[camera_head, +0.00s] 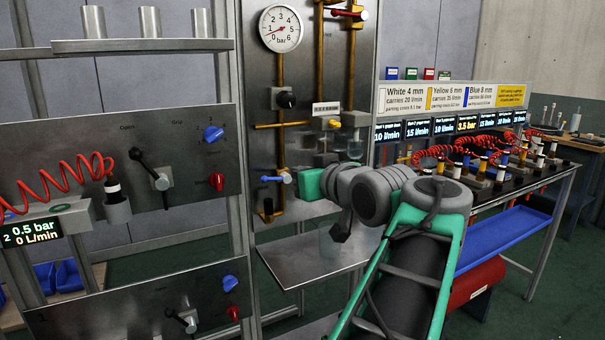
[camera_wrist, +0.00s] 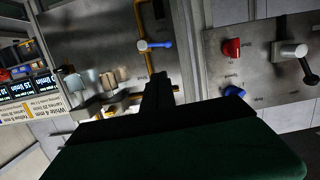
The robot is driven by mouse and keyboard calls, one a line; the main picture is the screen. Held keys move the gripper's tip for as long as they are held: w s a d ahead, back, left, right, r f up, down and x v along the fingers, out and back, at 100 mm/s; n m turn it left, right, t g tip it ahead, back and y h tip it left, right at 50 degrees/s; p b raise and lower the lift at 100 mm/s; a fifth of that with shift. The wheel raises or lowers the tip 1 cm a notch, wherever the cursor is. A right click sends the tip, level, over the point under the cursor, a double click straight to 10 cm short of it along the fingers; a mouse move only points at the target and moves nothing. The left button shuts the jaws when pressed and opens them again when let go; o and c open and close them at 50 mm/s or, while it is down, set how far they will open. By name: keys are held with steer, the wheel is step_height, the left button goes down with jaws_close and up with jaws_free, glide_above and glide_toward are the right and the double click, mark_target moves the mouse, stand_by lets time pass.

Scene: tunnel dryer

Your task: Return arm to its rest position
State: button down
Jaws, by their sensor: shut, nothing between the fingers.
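My arm, green and grey, reaches up from the bottom of the head view and bends toward the panel with the pressure gauge (camera_head: 281,28). My gripper (camera_wrist: 158,85) shows in the wrist view as dark fingers pressed together, with nothing between them. In the head view the arm's end is in front of the gauge panel, above a metal shelf (camera_head: 310,258); the fingertips are hard to make out there. A blue-handled valve (camera_head: 277,178) is left of the arm's end; it also shows in the wrist view (camera_wrist: 155,45), beyond the fingers and apart from them.
A control panel (camera_head: 85,165) with levers and knobs stands at left, with a red coiled hose (camera_head: 65,175). A bench at right carries flow displays (camera_head: 467,125), red hoses and several fittings; a blue tray (camera_head: 500,240) hangs below. Some green floor shows between them.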

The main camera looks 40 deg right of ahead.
steer(key=shift+s+a, duration=0.1)
steer(key=shift+s, duration=0.15)
steer(key=w+a+f+n+g+y+p, duration=0.1)
steer(key=w+a+f+g+y+p, duration=0.15)
steer(key=a+f+p, duration=0.45)
steer(key=w+a+f+g+y+p, duration=0.2)
steer(key=w+a+f+g+p, duration=0.15)
steer(key=a, duration=0.75)
steer(key=s+a+f+n+g+p, duration=0.2)
steer(key=s+a+f+g+p, duration=0.3)
steer(key=s+a+f, duration=0.5)
steer(key=s+a+g, duration=0.1)
steer(key=s, duration=0.2)
steer(key=shift+a, duration=0.4)
